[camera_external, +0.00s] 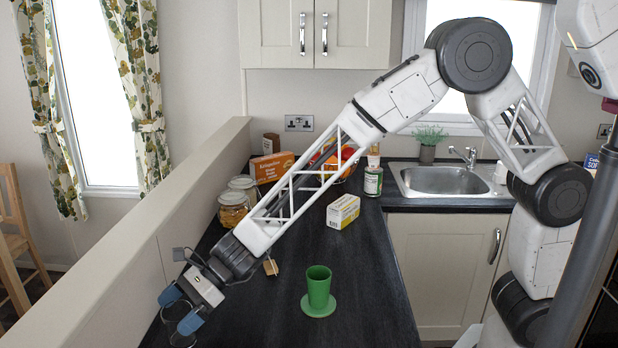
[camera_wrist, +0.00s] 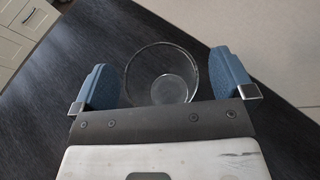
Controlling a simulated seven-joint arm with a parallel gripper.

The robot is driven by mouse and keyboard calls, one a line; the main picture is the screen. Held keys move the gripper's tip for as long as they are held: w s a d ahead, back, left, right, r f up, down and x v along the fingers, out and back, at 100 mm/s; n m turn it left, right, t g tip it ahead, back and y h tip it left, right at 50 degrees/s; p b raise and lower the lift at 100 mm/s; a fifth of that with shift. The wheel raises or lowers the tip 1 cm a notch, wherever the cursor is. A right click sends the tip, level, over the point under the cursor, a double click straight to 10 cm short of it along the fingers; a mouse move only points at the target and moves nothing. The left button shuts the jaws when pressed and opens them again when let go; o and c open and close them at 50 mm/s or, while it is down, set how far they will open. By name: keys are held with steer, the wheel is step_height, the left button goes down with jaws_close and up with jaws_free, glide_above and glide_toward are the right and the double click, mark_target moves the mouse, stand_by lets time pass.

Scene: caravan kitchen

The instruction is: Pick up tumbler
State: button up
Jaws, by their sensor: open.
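A clear glass tumbler (camera_external: 176,313) stands at the near left end of the dark worktop. In the wrist view its round rim and smaller base (camera_wrist: 172,88) show between my two blue fingers, seen from above. My gripper (camera_external: 181,307) is open, with one finger on each side of the tumbler; in the wrist view (camera_wrist: 163,80) there is a gap between each finger and the glass. Part of the near rim is hidden behind my gripper body. A green cup (camera_external: 319,285) stands on a green round coaster (camera_external: 319,311) to the right.
A low cream partition (camera_external: 150,240) borders the worktop on the left. A sink (camera_external: 445,180) is at the back right.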

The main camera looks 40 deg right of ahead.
steer(key=shift+a, duration=0.15)
stand_by(0.4)
steer(key=c, duration=1.4)
steer(key=shift+c, duration=0.2)
steer(key=shift+r, duration=0.15)
steer(key=s+d+r, duration=0.4)
steer(key=s+d, duration=0.6)
steer(key=d, duration=0.2)
steer(key=shift+d+r, duration=0.3)
steer(key=shift+r, duration=0.05)
